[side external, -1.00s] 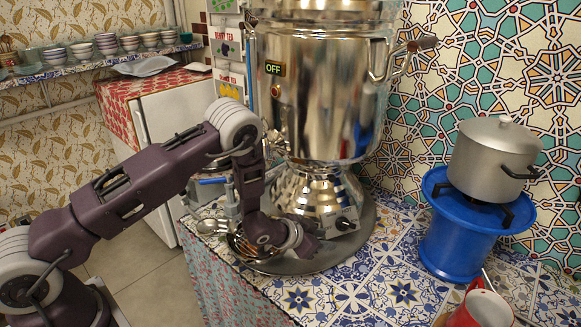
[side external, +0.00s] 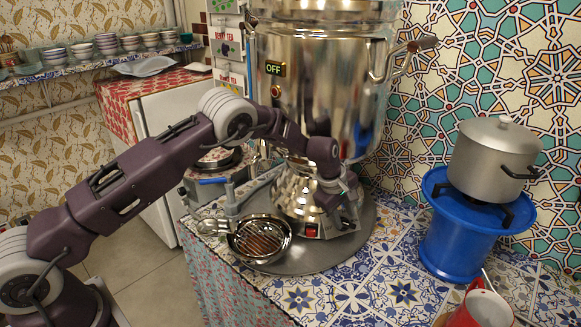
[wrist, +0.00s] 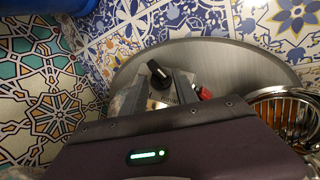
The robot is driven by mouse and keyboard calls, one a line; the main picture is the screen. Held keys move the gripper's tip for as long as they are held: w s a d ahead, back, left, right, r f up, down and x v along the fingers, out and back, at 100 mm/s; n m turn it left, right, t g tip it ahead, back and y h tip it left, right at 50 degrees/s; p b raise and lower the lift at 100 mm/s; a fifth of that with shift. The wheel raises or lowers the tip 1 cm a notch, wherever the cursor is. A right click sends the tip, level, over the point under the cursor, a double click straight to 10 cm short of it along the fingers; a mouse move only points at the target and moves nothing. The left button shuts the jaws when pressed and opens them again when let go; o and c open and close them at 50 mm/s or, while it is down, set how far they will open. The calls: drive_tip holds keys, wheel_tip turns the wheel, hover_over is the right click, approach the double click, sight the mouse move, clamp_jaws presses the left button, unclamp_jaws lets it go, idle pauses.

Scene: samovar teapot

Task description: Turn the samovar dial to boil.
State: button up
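The samovar (side external: 318,90) is a large polished metal urn whose small display (side external: 275,68) reads "OFF". Its dial (wrist: 158,74) is a black knob with a light mark, on the panel at the samovar's base, seen in the wrist view. In the side external view my gripper (side external: 342,208) points down in front of this panel and covers most of the dial. A red switch (side external: 310,232) shows left of the gripper, and also in the wrist view (wrist: 204,93).
A round metal tray (side external: 362,245) lies under the samovar. A strainer bowl (side external: 262,240) sits at its left front. A blue burner (side external: 458,240) carrying a grey pot (side external: 492,158) stands to the right, with a red mug (side external: 482,308) nearer. The tiled counter between is clear.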

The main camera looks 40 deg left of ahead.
sight(344, 224)
drive_tip(key=x, duration=0.3)
drive_tip(key=shift+w+f, duration=0.1)
drive_tip(key=shift+f, duration=0.1)
drive_tip(key=shift+r+n+t, duration=0.2)
drive_tip(key=shift+n+t, duration=0.1)
drive_tip(key=shift+s+f+n+t, duration=0.2)
drive_tip(key=shift+s+n+t, duration=0.1)
drive_tip(key=shift+n+t, duration=0.6)
drive_tip(key=n+t, duration=0.2)
drive_tip(key=shift+s+d+f+n+t, duration=0.2)
drive_tip(key=shift+s+n+t, duration=0.1)
drive_tip(key=shift+t, duration=0.1)
drive_tip(key=s+r+m, duration=0.5)
drive_tip(key=s+r, duration=0.5)
drive_tip(key=r, duration=0.3)
drive_tip(key=s+a+r+m+g, duration=0.1)
drive_tip(key=s+r+m, duration=0.5)
drive_tip(key=s+r, duration=0.4)
wheel_tip(344, 224, up, 4)
drive_tip(key=shift+a+f, duration=0.1)
drive_tip(key=shift+a, duration=0.2)
drive_tip(key=shift+w, duration=0.1)
